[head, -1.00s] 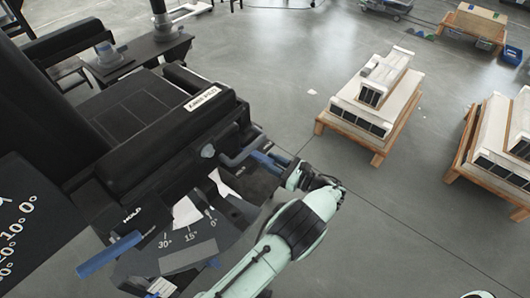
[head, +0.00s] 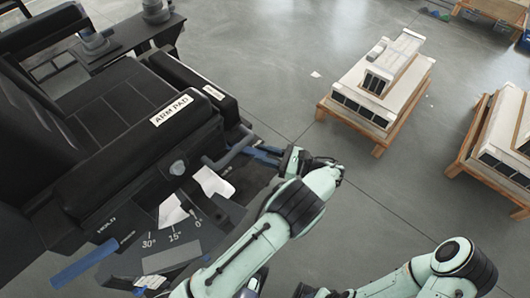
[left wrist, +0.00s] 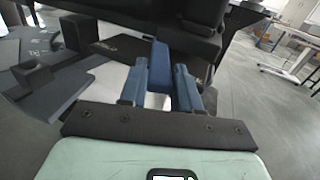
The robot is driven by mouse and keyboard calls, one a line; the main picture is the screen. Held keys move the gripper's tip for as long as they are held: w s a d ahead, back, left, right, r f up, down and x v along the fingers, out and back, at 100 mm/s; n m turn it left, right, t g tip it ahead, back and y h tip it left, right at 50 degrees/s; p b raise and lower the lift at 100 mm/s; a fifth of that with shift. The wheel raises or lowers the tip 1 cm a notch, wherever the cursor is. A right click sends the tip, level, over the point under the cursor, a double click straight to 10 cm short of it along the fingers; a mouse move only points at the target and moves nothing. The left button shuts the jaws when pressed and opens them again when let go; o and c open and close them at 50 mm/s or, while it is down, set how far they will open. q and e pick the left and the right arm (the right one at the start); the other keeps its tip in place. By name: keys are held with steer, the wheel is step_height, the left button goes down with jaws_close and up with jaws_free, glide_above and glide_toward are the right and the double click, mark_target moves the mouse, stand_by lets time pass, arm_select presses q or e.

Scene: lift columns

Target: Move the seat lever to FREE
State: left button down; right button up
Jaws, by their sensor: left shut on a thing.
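My left gripper (head: 263,153) is at the right side of the black seat (head: 115,165), below the arm pad (head: 173,108). In the left wrist view its two blue fingers (left wrist: 160,88) are shut on a blue lever handle (left wrist: 160,62), which stands upright between them. In the head view the gripper largely hides this handle. A word FREE is not readable in any view. A second blue handle (head: 85,264) sticks out at the lower left of the seat, near a HOLD label (head: 107,225). My right arm shows at the lower right; its fingers are not visible.
An angle scale (head: 172,237) marked 30°, 15° and 0° lies on the seat's side. A grey bar (head: 228,148) is close to my left gripper. Pallets with white units (head: 378,85) stand on the floor at the right.

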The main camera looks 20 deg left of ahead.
arm_select(q)
steer(key=c, duration=1.1)
jaws_free()
steer(key=shift+w, duration=0.15)
steer(key=shift+c, duration=0.2)
steer(key=d, duration=1.3)
steer(key=shift+w+d+b, duration=0.2)
steer(key=shift+w+b, duration=0.1)
steer(key=shift+b, duration=0.15)
